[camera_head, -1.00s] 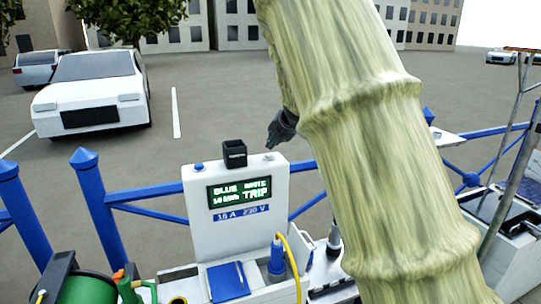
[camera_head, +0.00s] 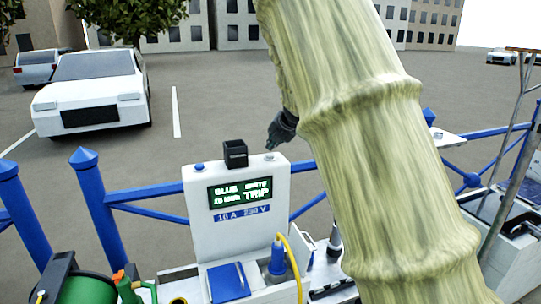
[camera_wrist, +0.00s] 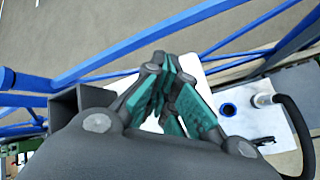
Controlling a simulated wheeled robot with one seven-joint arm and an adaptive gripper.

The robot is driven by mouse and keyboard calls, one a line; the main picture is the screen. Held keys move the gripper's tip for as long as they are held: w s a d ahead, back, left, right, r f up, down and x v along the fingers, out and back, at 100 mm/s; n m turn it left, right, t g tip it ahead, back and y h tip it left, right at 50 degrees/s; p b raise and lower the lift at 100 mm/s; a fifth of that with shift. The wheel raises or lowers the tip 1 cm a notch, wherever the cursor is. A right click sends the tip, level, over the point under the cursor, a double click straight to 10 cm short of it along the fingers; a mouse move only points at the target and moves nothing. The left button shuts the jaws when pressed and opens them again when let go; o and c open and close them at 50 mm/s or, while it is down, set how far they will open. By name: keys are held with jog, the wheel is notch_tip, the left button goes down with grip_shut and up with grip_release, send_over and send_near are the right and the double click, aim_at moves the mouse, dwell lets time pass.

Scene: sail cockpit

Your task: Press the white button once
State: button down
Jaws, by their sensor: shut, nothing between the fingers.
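The white pedestal (camera_head: 187,205) stands at the middle of the head view with a lit green display (camera_head: 240,192), on which "BLUE" and "TRIP" can be read. On its top are a blue button (camera_head: 199,167) at the left, a black box (camera_head: 235,153) in the middle and a small pale button (camera_head: 269,156), likely the white one, at the right. My gripper (camera_head: 270,148) points down just above the pale button; I cannot tell whether it touches. In the wrist view my gripper (camera_wrist: 165,72) has its fingers together and empty; they hide the button.
A blue railing (camera_head: 150,190) runs behind the pedestal. A blue plug (camera_head: 277,257) with a yellow cable and a blue notebook (camera_head: 228,282) are at its front. A green reel (camera_head: 88,287) stands at lower left. My arm covers the right middle of the head view.

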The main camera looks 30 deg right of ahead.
jog(key=shift+f, duration=0.1)
jog(key=shift+w+f, duration=0.1)
jog(key=shift+f, duration=0.3)
jog(key=shift+f+b, duration=0.5)
jog(key=shift+b, duration=0.1)
dwell(0.7)
jog(key=shift+r, duration=0.15)
dwell(0.3)
jog(key=shift+r+p, duration=0.85)
jog(key=shift+p, duration=0.05)
jog(key=shift+r+p, duration=2.4)
jog(key=shift+r, duration=0.15)
jog(key=shift+d+f, duration=0.1)
